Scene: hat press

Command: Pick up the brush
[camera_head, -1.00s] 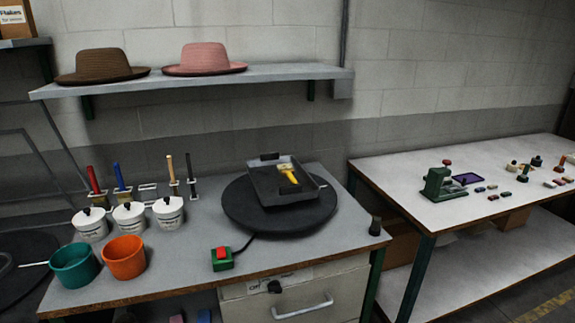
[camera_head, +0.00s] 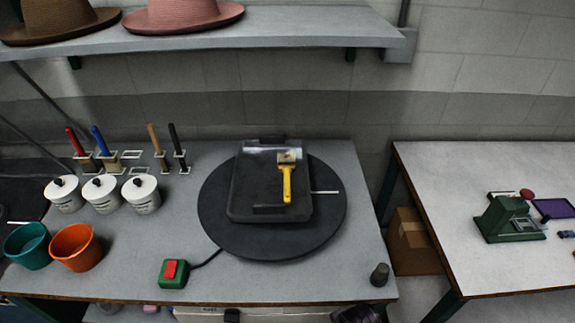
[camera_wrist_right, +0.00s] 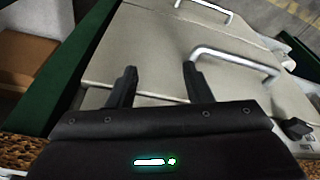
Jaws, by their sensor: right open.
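The brush (camera_head: 287,184) has a yellow handle and a tan head. It lies in a dark rectangular tray (camera_head: 245,205), handle pointing towards me. The tray sits on a round black plate (camera_head: 330,220) on the table. My right gripper (camera_wrist_right: 158,82) is open and empty in the right wrist view, its fingers in front of the pale drawer fronts below the tabletop. A dark part of what looks like my right arm shows at the bottom edge of the head view, well short of the brush. My left gripper is not in view.
A red button box (camera_head: 173,273) stands at the front of the table. Orange (camera_head: 76,247) and teal (camera_head: 27,246) pots, white lidded pots (camera_head: 141,194) and upright handled tools stand left. A small dark cylinder (camera_head: 380,274) stands front right. A shelf (camera_head: 290,27) with hats overhangs the back.

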